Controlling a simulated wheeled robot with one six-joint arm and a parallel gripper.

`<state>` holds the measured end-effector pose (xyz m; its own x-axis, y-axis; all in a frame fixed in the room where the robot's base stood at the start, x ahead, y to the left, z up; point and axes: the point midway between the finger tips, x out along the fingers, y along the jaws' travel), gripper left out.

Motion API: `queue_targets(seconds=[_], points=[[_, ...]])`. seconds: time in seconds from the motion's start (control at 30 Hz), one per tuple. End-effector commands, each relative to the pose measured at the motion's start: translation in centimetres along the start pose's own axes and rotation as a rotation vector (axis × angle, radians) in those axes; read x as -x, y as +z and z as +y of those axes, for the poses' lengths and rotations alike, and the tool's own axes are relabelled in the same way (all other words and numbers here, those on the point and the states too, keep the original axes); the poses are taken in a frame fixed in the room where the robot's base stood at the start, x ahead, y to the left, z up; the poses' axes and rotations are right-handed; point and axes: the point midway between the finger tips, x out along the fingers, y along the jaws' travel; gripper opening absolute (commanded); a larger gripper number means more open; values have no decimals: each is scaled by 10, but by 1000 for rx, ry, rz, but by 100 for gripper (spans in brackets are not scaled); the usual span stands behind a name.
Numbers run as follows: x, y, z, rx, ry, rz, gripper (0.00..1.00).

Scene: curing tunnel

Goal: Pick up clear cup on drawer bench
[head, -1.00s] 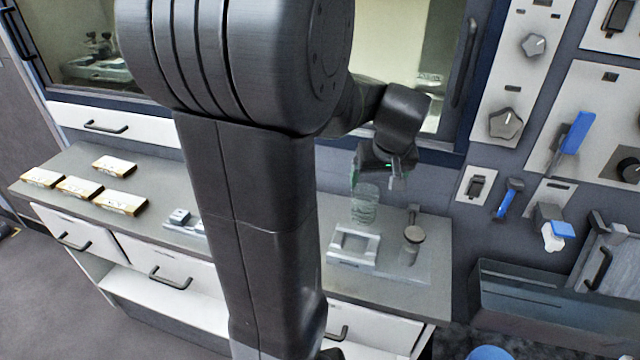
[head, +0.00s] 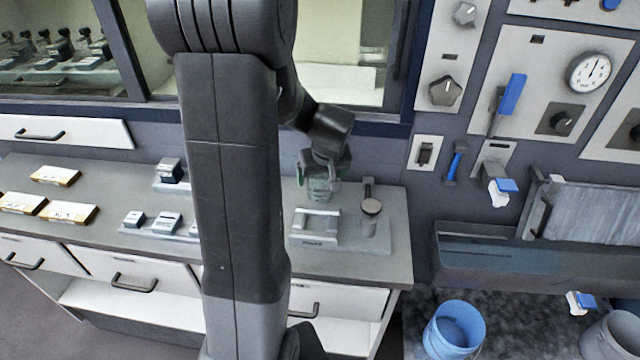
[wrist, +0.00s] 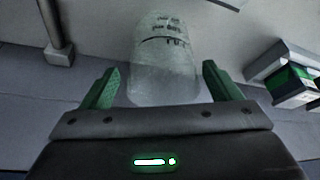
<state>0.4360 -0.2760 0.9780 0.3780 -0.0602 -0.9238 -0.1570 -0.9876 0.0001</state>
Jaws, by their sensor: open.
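The clear cup (head: 322,190) stands on the drawer bench (head: 386,270), behind a small white and grey device. In the wrist view the cup (wrist: 163,62) is a translucent cylinder with dark markings. My gripper (head: 322,178) is at the cup from above and behind. In the wrist view its two green fingers (wrist: 160,84) are open, one on each side of the cup's near end, with a visible gap on both sides. My arm's links hide part of the bench in the head view.
A white and grey device (head: 315,228) and a post with a round top (head: 370,212) stand close to the cup. Several boxes (head: 55,176) lie at the bench's left. A wall with knobs and a sink (head: 480,255) are at right; a blue bucket (head: 455,328) is below.

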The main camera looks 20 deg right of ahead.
Motion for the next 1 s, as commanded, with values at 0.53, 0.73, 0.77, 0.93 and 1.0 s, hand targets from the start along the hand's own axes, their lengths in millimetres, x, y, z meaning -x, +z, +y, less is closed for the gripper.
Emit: queue_targets(seconds=[0.53,0.73,0.77,0.93,1.0], points=[[-31,0,-3,0,0,0,84],[-31,0,-3,0,0,0,51],[-31,0,-3,0,0,0,45],[-31,0,-3,0,0,1,37],[-31,0,-3,0,0,1,37]])
